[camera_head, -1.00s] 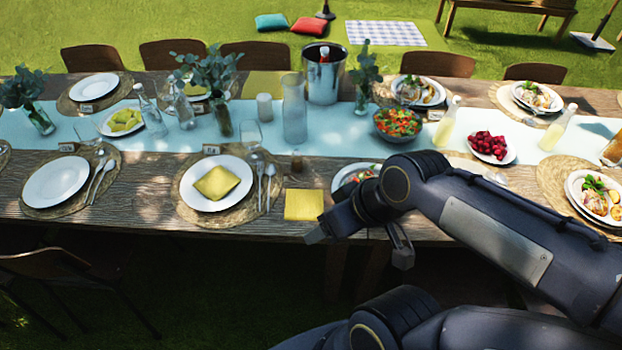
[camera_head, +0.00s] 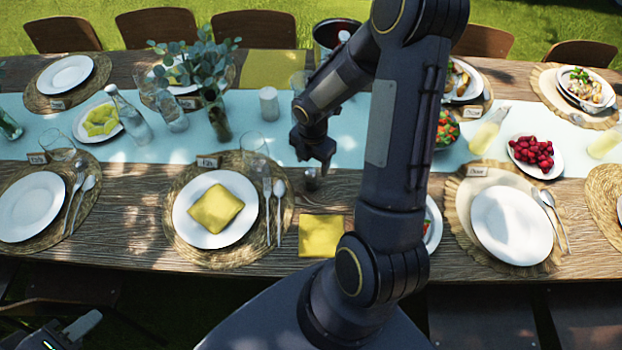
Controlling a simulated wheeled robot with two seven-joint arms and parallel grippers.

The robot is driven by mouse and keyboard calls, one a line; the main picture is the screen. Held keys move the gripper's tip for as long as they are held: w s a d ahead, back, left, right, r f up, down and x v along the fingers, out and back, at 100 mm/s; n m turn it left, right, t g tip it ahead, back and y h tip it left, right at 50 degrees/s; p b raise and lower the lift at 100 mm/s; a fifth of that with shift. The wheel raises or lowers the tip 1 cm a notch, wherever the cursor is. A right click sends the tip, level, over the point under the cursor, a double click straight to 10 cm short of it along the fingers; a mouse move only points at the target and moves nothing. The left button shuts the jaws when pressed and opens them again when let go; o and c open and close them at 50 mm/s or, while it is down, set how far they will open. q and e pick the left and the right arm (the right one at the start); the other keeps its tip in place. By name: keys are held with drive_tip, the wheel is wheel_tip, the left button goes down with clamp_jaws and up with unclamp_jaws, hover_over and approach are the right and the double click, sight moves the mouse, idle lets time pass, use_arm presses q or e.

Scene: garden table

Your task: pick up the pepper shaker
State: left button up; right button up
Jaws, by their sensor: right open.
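The pepper shaker (camera_head: 312,180) is a small dark shaker with a lighter top, standing on the wooden table just in front of the runner's edge. My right gripper (camera_head: 314,162) is open, pointing down directly above or around the shaker's top. Its fingers hide part of the shaker, and I cannot tell whether they touch it. My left gripper (camera_head: 74,328) shows only in part at the bottom left corner, far from the shaker, and its jaws are not clear.
A yellow napkin (camera_head: 326,234) lies in front of the shaker. A plate with a folded napkin (camera_head: 208,228), fork and spoon are to the left. A white cylinder (camera_head: 269,104) and a eucalyptus vase (camera_head: 216,118) stand behind. My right arm hides the table to the right.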

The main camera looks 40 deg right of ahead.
sight(311, 171)
drive_tip(key=f, duration=0.3)
drive_tip(key=a+f, duration=0.1)
drive_tip(key=f, duration=0.1)
drive_tip(key=shift+s+f, duration=0.3)
drive_tip(key=shift+s, duration=0.05)
drive_tip(key=shift+f, duration=0.45)
drive_tip(key=shift+r, duration=0.1)
drive_tip(key=c, duration=1.1)
